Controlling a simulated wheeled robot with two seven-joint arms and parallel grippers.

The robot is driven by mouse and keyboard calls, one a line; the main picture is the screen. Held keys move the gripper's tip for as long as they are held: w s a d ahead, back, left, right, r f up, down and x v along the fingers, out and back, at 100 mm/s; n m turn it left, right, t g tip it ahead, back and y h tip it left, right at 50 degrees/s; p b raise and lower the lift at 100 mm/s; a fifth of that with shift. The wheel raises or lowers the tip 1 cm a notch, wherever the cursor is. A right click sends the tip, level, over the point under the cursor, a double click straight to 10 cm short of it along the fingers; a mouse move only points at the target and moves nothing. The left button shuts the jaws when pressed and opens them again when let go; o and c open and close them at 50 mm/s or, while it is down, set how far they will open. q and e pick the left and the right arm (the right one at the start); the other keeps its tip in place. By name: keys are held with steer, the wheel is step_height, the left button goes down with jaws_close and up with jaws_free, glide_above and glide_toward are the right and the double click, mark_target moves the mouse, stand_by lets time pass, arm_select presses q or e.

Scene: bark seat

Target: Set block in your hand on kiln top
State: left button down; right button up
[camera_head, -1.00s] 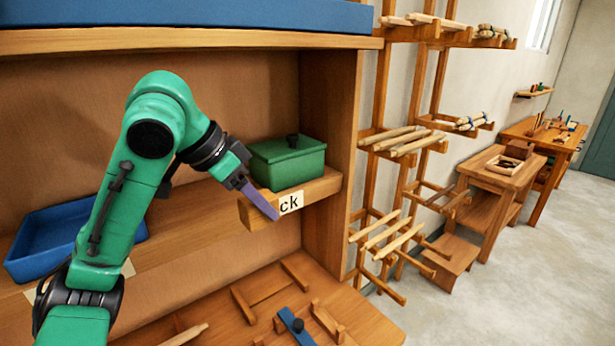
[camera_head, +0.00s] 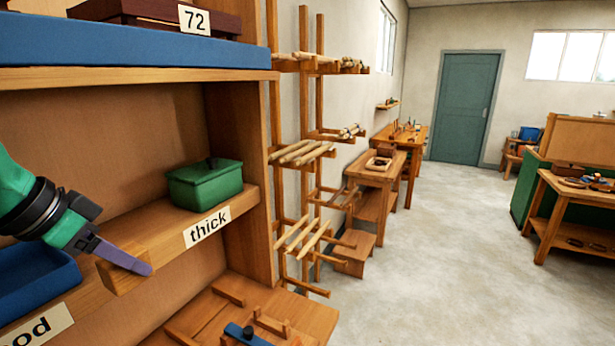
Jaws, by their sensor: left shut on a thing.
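My left gripper (camera_head: 126,262) has purple fingers and comes in from the left, in front of the shelf unit. It is shut on a plain wooden block (camera_head: 120,284), whose end shows below the fingers. The block is close in colour to the shelf board behind it, so its full outline is hard to tell. My right gripper is not in view. I cannot pick out a kiln for certain in this view.
A green lidded box (camera_head: 204,186) stands on the shelf labelled "thick" (camera_head: 207,227). A blue tray (camera_head: 35,283) lies at the left. Wooden racks (camera_head: 308,155) stand beside the shelf unit. A table (camera_head: 578,205) stands at the right. The floor (camera_head: 430,250) between is clear.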

arm_select(q)
step_height(320, 180, down, 2)
steer(key=w+d+f+n+y+b, duration=0.15)
steer(key=d+f, duration=0.25)
steer(key=f, duration=0.7)
steer(key=w+d+f+n+h+b, duration=0.1)
steer(key=w+d+f, duration=0.15)
steer(key=f, duration=0.85)
steer(key=s+d+f+n+y+b, duration=0.1)
steer(key=s+d+f+n+y, duration=0.1)
steer(key=s+f, duration=0.8)
steer(key=shift+s+d+f+n+t, duration=0.15)
steer(key=shift+d+f+n+t, duration=0.3)
steer(key=shift+d+f, duration=0.4)
steer(key=shift+y, duration=0.25)
